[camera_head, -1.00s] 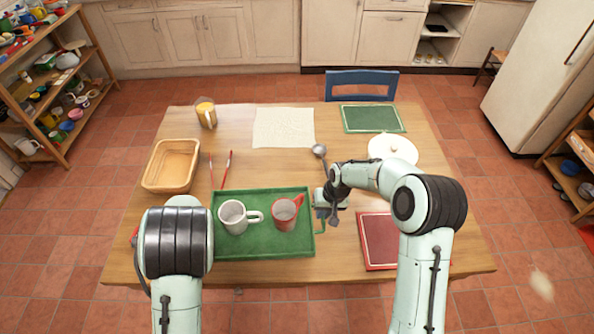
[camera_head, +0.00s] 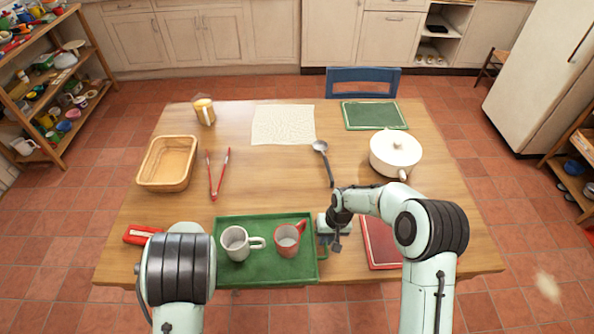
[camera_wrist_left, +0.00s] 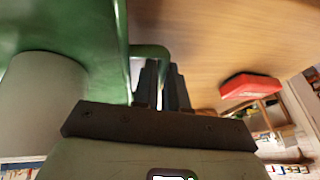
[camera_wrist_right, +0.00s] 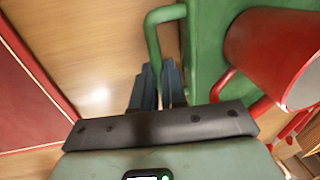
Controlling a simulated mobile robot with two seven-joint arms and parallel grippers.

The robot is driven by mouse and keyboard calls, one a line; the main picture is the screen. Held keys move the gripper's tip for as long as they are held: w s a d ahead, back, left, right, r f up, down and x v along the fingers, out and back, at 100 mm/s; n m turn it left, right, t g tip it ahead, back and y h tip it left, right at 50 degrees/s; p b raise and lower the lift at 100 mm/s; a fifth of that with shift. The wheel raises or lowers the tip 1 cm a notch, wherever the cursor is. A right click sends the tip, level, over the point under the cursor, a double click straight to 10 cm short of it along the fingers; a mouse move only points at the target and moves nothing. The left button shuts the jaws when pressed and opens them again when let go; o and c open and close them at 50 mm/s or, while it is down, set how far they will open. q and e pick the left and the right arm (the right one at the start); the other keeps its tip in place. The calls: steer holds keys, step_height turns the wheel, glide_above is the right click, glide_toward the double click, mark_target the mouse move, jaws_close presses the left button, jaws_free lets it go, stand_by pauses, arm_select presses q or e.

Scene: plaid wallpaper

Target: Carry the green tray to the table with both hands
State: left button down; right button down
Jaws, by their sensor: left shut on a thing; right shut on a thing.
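The green tray (camera_head: 290,270) lies level at the table's (camera_head: 460,250) front edge, overlapping it in the head view. I cannot tell whether it touches the tabletop. A white mug (camera_head: 236,244) and a red mug (camera_head: 287,240) stand upright on it. My right gripper (camera_head: 324,241) is shut on the tray's right handle (camera_wrist_right: 152,35), and its fingers (camera_wrist_right: 158,85) show in the right wrist view. My left gripper (camera_wrist_left: 163,85) is shut on the left handle (camera_wrist_left: 150,51) in the left wrist view; my arm hides it in the head view.
A red board (camera_head: 380,245) lies just right of the tray, a red object (camera_head: 140,235) to its left. Tongs (camera_head: 215,175), a wooden basket (camera_head: 165,162), a ladle (camera_head: 325,160) and a white pot (camera_head: 395,155) sit farther back. The middle of the table is clear.

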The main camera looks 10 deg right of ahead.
arm_select(q)
steer(key=c, duration=1.2)
jaws_free()
steer(key=shift+s+f, duration=0.1)
arm_select(e)
steer(key=c, duration=1.2)
jaws_free()
steer(key=shift+s+f, duration=0.1)
steer(key=shift+s, duration=0.05)
arm_select(q)
steer(key=shift+o, duration=0.2)
steer(key=shift+d, duration=0.1)
arm_select(e)
steer(key=shift+o, duration=0.2)
steer(key=shift+a, duration=0.1)
arm_select(q)
steer(key=shift+v, duration=3.85)
arm_select(e)
steer(key=shift+r, duration=0.5)
step_height(320, 180, up, 11)
steer(key=d, duration=0.2)
steer(key=shift+d, duration=0.15)
steer(key=shift+f, duration=0.1)
arm_select(q)
steer(key=shift+s, duration=0.1)
arm_select(e)
steer(key=shift+s, duration=0.15)
